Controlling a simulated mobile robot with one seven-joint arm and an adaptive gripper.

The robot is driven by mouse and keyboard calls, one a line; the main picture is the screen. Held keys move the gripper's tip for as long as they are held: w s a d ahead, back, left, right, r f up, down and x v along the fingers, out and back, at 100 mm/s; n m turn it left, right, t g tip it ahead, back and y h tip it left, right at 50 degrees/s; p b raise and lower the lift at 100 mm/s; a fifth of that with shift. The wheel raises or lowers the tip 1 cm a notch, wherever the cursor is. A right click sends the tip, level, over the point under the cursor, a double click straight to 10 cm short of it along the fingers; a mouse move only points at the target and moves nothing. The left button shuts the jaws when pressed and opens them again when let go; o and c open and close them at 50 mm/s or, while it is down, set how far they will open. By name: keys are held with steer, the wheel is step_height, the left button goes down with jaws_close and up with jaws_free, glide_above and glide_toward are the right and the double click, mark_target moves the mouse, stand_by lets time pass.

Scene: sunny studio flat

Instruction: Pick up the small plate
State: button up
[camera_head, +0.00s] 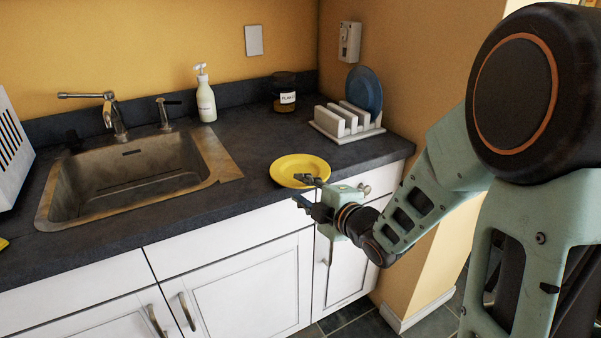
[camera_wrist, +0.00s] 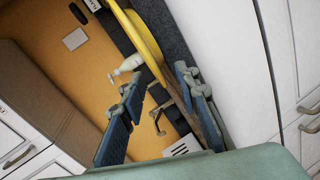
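A small yellow plate (camera_head: 298,168) lies on the dark counter near its front edge, to the right of the sink. In the wrist view the yellow plate (camera_wrist: 148,40) shows edge-on, ahead of the gap between the fingers. My gripper (camera_head: 305,190) is at the plate's near right edge, with one finger overlapping the rim in the head view. In the wrist view my gripper (camera_wrist: 158,78) has its two fingers apart with nothing held between them. I cannot tell whether a finger touches the plate.
A white rack (camera_head: 345,124) with a blue plate (camera_head: 364,91) stands behind right. A dark jar (camera_head: 284,93) and a soap bottle (camera_head: 206,100) stand at the back. The sink (camera_head: 130,172) is left. White cabinets (camera_head: 240,285) are below the counter (camera_head: 240,205).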

mark_target(300, 188)
steer(key=x, duration=0.3)
steer(key=shift+w+f, duration=0.15)
jaws_close()
